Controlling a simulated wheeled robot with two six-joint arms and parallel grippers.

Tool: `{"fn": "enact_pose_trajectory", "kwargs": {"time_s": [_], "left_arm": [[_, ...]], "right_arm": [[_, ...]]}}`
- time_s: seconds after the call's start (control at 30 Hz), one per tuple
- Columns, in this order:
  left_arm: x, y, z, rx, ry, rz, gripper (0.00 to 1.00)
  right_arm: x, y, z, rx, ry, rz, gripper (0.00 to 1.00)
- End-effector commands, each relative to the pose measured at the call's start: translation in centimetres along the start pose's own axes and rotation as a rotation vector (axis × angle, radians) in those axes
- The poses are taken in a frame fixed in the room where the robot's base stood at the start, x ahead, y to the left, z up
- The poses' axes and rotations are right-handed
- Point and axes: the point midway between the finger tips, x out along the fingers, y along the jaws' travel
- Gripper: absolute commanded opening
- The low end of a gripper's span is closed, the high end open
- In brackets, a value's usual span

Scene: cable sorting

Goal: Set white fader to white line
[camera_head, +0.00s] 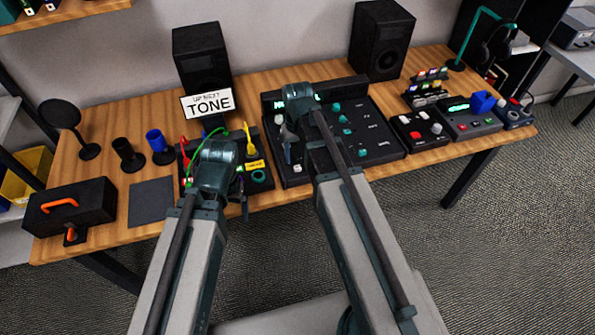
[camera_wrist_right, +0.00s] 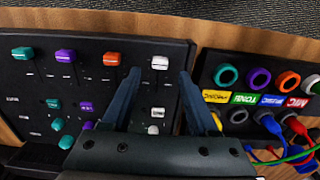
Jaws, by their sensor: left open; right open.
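The black mixer (camera_head: 375,140) lies on the table; it also shows in the right wrist view (camera_wrist_right: 22,100). In that view its top row has teal, purple, orange and white fader caps. The white fader (camera_wrist_right: 160,62) is at the right of the row, between my right gripper's fingertips (camera_wrist_right: 160,73), which stand open on either side of it. Contact cannot be told. Small pale marks lie near the caps; I cannot tell which is the white line. In the head view my right gripper (camera_head: 287,140) is over the mixer's left part. My left gripper (camera_head: 241,185) is open over the patch box.
The patch box (camera_wrist_right: 250,73) with coloured sockets and cables sits beside the mixer. A TONE sign (camera_head: 208,102) and speakers (camera_head: 382,40) stand behind. A black case (camera_head: 70,207) is at the left, and small button boxes (camera_head: 418,129) are at the right.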

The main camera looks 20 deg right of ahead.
Motion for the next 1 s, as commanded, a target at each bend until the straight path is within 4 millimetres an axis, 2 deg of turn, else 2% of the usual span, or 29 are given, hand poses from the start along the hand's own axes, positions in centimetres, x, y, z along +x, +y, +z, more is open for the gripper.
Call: {"fn": "enact_pose_trajectory", "kwargs": {"time_s": [0.03,0.3,0.67,0.77,1.0], "left_arm": [[1.5,0.1,-0.1,0.0,0.0,0.0,0.94],[4.4,0.4,-0.3,0.0,0.0,0.0,0.94],[4.6,0.4,-0.3,0.0,0.0,0.0,0.94],[4.6,0.4,-0.3,0.0,0.0,0.0,0.94],[4.6,0.4,-0.3,0.0,0.0,0.0,0.94]], "right_arm": [[1.5,0.0,0.0,0.0,0.0,0.0,0.6],[4.4,0.0,0.0,0.0,0.0,0.0,0.6],[4.6,0.0,0.0,0.0,0.0,0.0,0.6],[4.6,0.0,0.0,0.0,0.0,0.0,0.46],[4.6,0.0,0.0,0.0,0.0,0.0,0.02]]}}
